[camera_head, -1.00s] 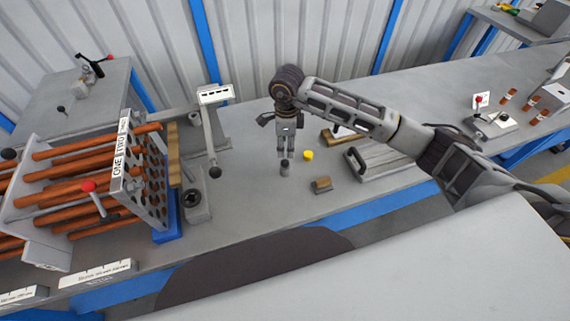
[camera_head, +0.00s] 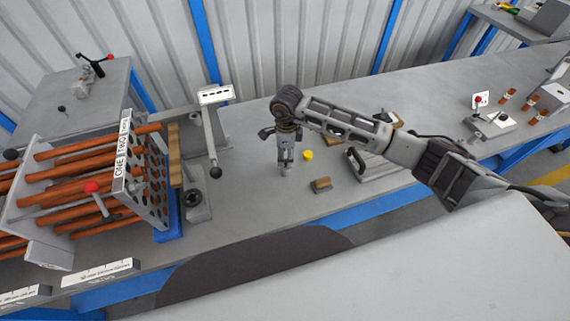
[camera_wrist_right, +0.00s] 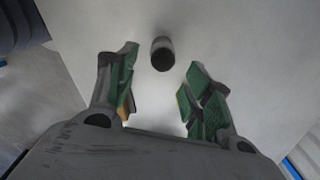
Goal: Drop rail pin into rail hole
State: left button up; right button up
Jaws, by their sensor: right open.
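My right gripper (camera_head: 285,162) points down over the bench, left of its middle. A small dark grey cylinder, apparently the rail pin (camera_wrist_right: 162,54), stands on the bench in the right wrist view. It is just beyond the two open green-padded fingertips (camera_wrist_right: 158,90), roughly in line with the gap, and not gripped. In the head view the fingers mostly hide it. I cannot tell for certain which opening is the rail hole. A grey fixture (camera_head: 200,215) with a dark round socket stands beside the tube rack. My left gripper is not in view.
A rack (camera_head: 150,215) of copper-coloured tubes stands at the left, with a red-knobbed lever. A post with a sign (camera_head: 215,94) and a black-knobbed arm stands behind the socket fixture. A yellow cap (camera_head: 308,155), a small brown block (camera_head: 320,185) and a grey tray (camera_head: 385,180) lie to the gripper's right.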

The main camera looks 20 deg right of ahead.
aim_at(286, 160)
jog(key=shift+w+f+p, duration=0.1)
jog(key=shift+f+p, duration=0.35)
jog(key=shift+f, duration=1.7)
jog(key=c, duration=1.1)
jog(key=shift+r, duration=0.15)
notch_tip(286, 160, up, 8)
jog(key=shift+b, duration=0.65)
jog(key=shift+r, duration=0.85)
